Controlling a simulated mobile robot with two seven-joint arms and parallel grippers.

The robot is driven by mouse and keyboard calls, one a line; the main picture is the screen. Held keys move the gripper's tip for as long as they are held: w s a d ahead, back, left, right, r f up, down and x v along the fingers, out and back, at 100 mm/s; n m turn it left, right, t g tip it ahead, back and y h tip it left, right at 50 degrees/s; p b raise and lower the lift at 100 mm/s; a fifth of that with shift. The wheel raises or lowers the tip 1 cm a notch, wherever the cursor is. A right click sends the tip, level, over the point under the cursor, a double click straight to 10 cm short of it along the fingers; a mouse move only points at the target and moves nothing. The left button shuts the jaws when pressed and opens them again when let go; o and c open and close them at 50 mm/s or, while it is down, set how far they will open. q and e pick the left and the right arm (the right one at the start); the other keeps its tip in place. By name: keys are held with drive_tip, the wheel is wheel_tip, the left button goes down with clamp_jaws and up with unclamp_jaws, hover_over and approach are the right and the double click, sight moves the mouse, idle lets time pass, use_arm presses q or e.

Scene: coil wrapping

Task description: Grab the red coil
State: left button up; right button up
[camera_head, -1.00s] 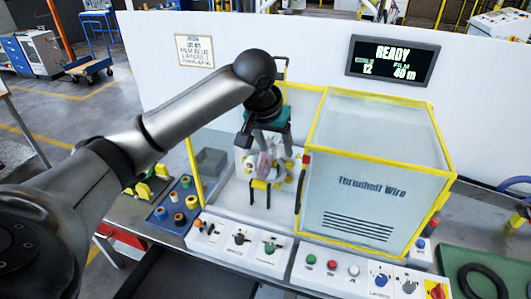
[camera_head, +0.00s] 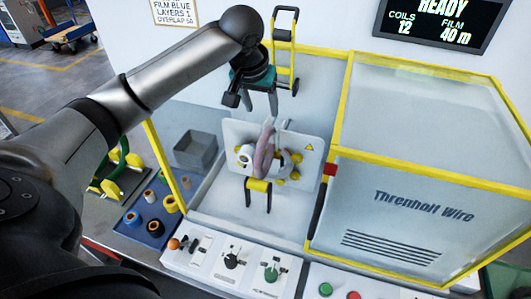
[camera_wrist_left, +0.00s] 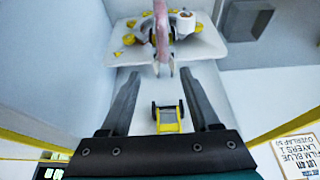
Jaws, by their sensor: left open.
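A dull pinkish-red coil (camera_head: 264,157) stands upright among the white and yellow rollers of the wrapping machine, in front of a white plate (camera_head: 309,146). In the left wrist view the coil (camera_wrist_left: 161,34) shows edge-on beyond the fingers, near the top middle. My left gripper (camera_head: 262,110) is open and empty, pointing down just above and behind the coil in the head view. Its two fingers (camera_wrist_left: 162,88) are spread wide in the wrist view, with the coil roughly in line with the gap. I cannot tell whether a fingertip touches it. My right gripper is not in view.
A yellow-framed clear enclosure (camera_head: 420,160) stands close on the right. A grey bin (camera_head: 195,150) and a blue tray (camera_head: 149,232) with several small rolls lie left. Control panels (camera_head: 235,262) line the front. A yellow post (camera_head: 167,165) stands near my arm.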

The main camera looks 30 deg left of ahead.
sight(265, 132)
use_arm(q)
drive_tip(key=x, duration=0.9)
drive_tip(key=shift+s+f, duration=0.1)
drive_tip(key=shift+a+b+x, duration=0.15)
drive_tip(key=shift+b+x, duration=0.05)
drive_tip(key=shift+x, duration=1.1)
drive_tip(key=shift+a+b+x, duration=0.15)
drive_tip(key=shift+b+x, duration=0.05)
drive_tip(key=shift+x, duration=1.1)
drive_tip(key=shift+s, duration=0.1)
clamp_jaws()
